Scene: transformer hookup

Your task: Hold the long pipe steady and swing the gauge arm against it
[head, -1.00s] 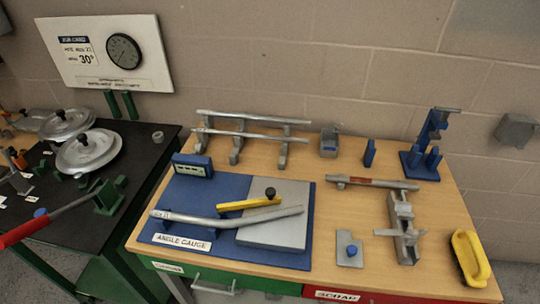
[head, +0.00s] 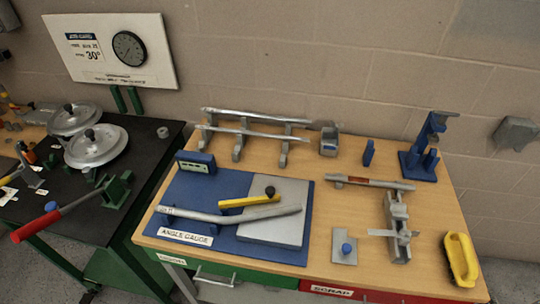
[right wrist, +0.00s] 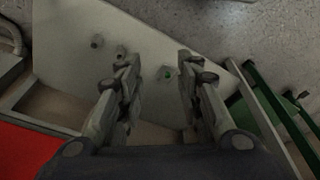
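The long pipe (head: 190,217) is a grey, slightly bent tube lying across the blue angle gauge board (head: 222,190) in the head view. Its right part lies over the grey plate (head: 272,233). The gauge arm (head: 248,201) is yellow with a black knob (head: 270,191) at its right end, just behind the pipe; I cannot tell whether they touch. My right gripper (right wrist: 160,85) shows in the right wrist view, fingers apart with nothing between them, away from the pipe and gauge. My left gripper is not in view.
A rack (head: 240,140) with more pipes stands at the back of the wooden table. A grey vise-like fixture (head: 398,225), a blue stand (head: 425,150) and a yellow handle (head: 461,258) are on the right. A black bench (head: 60,180) with round metal discs stands at left.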

